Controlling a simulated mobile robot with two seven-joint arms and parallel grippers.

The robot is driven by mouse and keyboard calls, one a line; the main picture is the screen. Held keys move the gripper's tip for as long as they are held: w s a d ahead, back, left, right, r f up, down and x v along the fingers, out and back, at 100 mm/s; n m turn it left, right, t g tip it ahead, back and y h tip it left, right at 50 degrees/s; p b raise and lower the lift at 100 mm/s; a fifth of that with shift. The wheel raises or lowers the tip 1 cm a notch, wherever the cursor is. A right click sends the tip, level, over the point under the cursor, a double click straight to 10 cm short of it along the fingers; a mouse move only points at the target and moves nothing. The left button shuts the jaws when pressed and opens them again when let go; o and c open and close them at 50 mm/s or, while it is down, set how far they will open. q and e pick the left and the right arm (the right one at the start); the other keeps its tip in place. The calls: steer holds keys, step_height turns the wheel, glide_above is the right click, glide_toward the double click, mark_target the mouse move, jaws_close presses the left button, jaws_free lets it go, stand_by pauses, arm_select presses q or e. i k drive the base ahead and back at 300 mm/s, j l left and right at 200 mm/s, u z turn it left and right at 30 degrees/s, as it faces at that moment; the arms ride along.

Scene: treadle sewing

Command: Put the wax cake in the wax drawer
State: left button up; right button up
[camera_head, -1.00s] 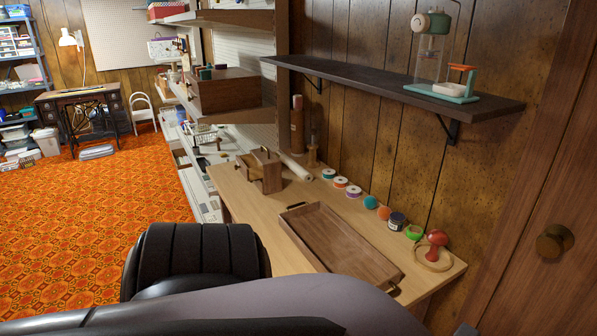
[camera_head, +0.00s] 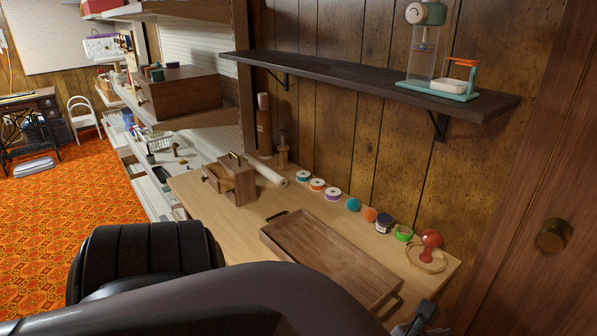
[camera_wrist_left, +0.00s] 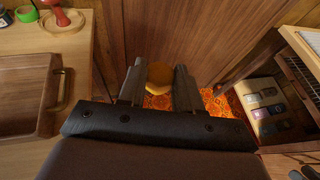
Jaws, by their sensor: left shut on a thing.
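The wax cake (camera_wrist_left: 160,75) is a round yellow-orange piece in the left wrist view. My left gripper (camera_wrist_left: 159,88) is shut on it, one dark finger on each side, with floor and wood panelling beyond. In the head view part of my left gripper (camera_head: 418,322) shows at the bottom right, past the table's near right corner; the cake cannot be made out there. A small wooden box with a top handle (camera_head: 238,181) stands at the table's far left end. Its small drawer (camera_head: 212,179) appears pulled out to the left. My right gripper is not in view.
A wooden tray (camera_head: 330,258) lies on the table (camera_head: 195,205). Several spools, a dark jar (camera_head: 384,222), a green ring (camera_head: 404,233) and a red mushroom-shaped piece (camera_head: 431,241) line the back. A dark shelf (camera_head: 350,82) overhangs the table.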

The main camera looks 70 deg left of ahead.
mark_target(219, 178)
steer(key=k+j, duration=0.15)
steer(key=j, duration=0.4)
steer(key=k+j, duration=0.15)
steer(key=j, duration=0.35)
steer(key=k+j, duration=0.15)
steer(key=j, duration=0.4)
steer(key=k+j, duration=0.2)
steer(key=j, duration=0.3)
steer(key=k+j, duration=0.15)
steer(key=j, duration=0.4)
steer(key=k+j, duration=0.15)
steer(key=j, duration=0.35)
steer(key=k+j, duration=0.15)
steer(key=j, duration=0.4)
steer(key=k+j, duration=0.15)
steer(key=j, duration=0.35)
